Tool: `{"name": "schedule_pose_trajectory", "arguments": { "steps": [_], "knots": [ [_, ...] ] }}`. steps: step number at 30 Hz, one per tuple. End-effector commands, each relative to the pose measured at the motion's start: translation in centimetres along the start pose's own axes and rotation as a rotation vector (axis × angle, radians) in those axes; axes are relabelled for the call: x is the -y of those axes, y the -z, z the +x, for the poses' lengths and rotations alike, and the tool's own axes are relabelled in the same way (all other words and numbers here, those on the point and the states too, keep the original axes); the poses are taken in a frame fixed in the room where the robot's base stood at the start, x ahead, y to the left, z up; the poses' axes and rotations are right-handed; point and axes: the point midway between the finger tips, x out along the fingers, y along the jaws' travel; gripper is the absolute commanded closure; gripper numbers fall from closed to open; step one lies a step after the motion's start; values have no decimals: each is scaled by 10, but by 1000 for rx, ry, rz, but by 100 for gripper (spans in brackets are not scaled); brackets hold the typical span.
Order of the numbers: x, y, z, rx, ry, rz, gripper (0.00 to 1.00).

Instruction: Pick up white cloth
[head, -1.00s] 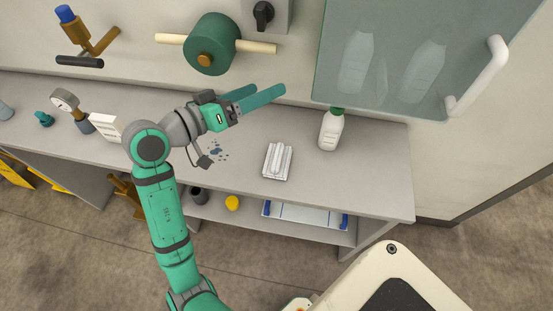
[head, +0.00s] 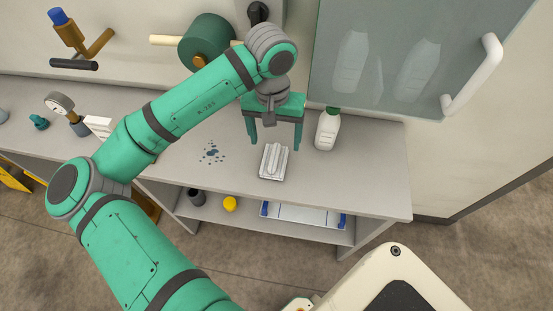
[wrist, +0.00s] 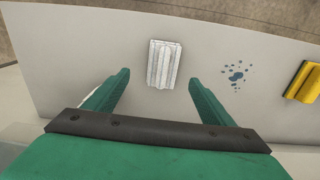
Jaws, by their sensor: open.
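The white cloth (head: 274,161) lies folded, with raised ridges, on the grey counter (head: 350,185). My gripper (head: 274,146) is open, pointing down above the counter, its two green fingers apart near the back end of the cloth. In the wrist view the cloth (wrist: 163,64) appears just past the fingertips, roughly centred between the fingers of my gripper (wrist: 160,78). Nothing is between the fingers, and the cloth does not appear to be touched.
A white bottle with a green cap (head: 327,129) stands close to the right finger. Blue spots (head: 212,153) mark the counter to the left. A yellow object (wrist: 303,82) shows at the wrist view's right edge. A glass-fronted cabinet (head: 415,50) hangs above right.

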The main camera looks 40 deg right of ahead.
Motion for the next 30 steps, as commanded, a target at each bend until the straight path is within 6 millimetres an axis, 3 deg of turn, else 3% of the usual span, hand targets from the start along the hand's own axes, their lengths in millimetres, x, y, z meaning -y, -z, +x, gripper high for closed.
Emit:
{"name": "schedule_pose_trajectory", "arguments": {
  "steps": [12, 19, 30],
  "knots": [
    [4, 0, 49, 8, 27, -15, 23],
    [5, 0, 63, 7, 27, -15, 23],
    [8, 1, 107, 7, 25, -15, 23]
  ]
}}
